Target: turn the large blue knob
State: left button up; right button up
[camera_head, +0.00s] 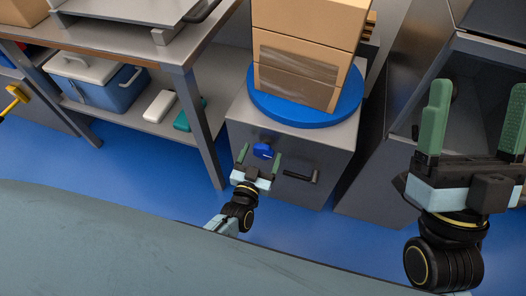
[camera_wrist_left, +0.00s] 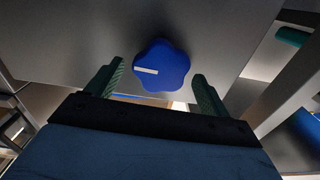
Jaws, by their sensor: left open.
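The large blue knob (camera_head: 263,151) is on the front face of a grey cabinet (camera_head: 300,140). In the left wrist view the knob (camera_wrist_left: 162,66) is lobed, with a white bar mark pointing left. My left gripper (camera_head: 260,160) is open, with its green fingers either side of the knob in the head view. In the left wrist view the left gripper (camera_wrist_left: 152,85) has its fingertips below and to the sides of the knob, with gaps and no visible contact. My right gripper (camera_head: 476,120) is open and empty at the right, close to the head camera.
A black handle (camera_head: 302,175) sticks out of the cabinet front, right of the knob. Cardboard boxes (camera_head: 300,60) stand on a blue round turntable (camera_head: 305,108) on top. A workbench (camera_head: 170,52) with a blue cooler (camera_head: 98,82) on its shelf stands left.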

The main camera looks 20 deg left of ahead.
pick_arm(q)
jog(key=c, duration=1)
jog(key=shift+n, duration=0.3)
